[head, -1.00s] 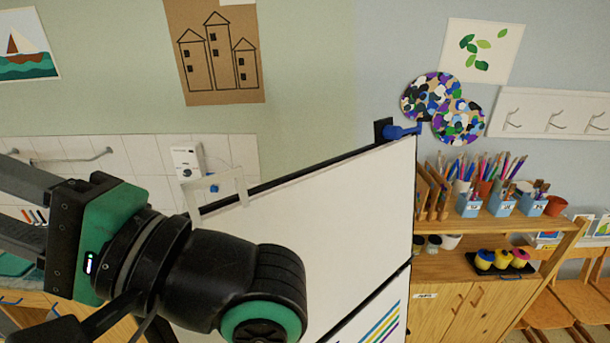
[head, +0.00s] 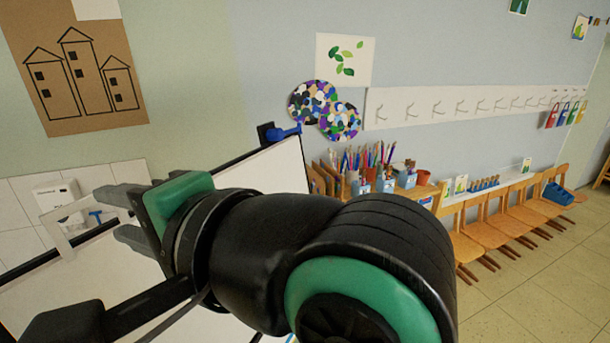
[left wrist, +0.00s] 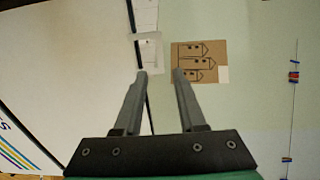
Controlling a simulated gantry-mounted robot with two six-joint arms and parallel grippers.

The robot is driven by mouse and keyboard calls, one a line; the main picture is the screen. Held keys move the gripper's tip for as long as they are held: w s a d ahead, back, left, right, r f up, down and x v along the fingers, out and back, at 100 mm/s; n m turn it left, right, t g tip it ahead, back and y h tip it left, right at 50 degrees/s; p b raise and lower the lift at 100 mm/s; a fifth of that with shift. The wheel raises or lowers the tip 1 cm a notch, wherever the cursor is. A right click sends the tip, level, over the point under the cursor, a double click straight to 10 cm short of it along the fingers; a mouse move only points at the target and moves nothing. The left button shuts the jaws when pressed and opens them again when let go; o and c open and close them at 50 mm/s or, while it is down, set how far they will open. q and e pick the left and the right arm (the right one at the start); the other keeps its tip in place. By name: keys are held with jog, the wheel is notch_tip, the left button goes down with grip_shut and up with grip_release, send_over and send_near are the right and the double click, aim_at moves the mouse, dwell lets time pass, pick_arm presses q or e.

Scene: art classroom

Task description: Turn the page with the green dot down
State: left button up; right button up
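A flip chart with a blank white page (head: 270,170) stands in front of me, partly hidden behind my left arm. The page also fills the left of the left wrist view (left wrist: 65,60). No green dot shows. A pale frame-like tab (head: 54,228) stands at the chart's top edge. It also shows in the left wrist view (left wrist: 150,42), just beyond the fingertips. My left gripper (head: 112,214) is beside this tab, fingers pointing left. In the left wrist view it (left wrist: 159,75) is open with nothing between its fingers. My right gripper is not in view.
A blue clamp (head: 283,132) sits at the chart's upper right corner. Behind it is a shelf with cups of brushes and pencils (head: 370,165). Wooden chairs (head: 485,225) line the wall at right. The floor (head: 540,290) there is open.

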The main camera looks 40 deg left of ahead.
aim_at(83, 204)
pick_arm(q)
jog(key=b+x, duration=0.3)
jog(key=x, duration=0.8)
jog(key=shift+s+a+f, duration=0.1)
jog(key=shift+s+a, duration=0.05)
jog(key=shift+a, duration=0.2)
jog(key=shift+c, duration=0.3)
grip_shut()
jog(key=shift+d, duration=0.1)
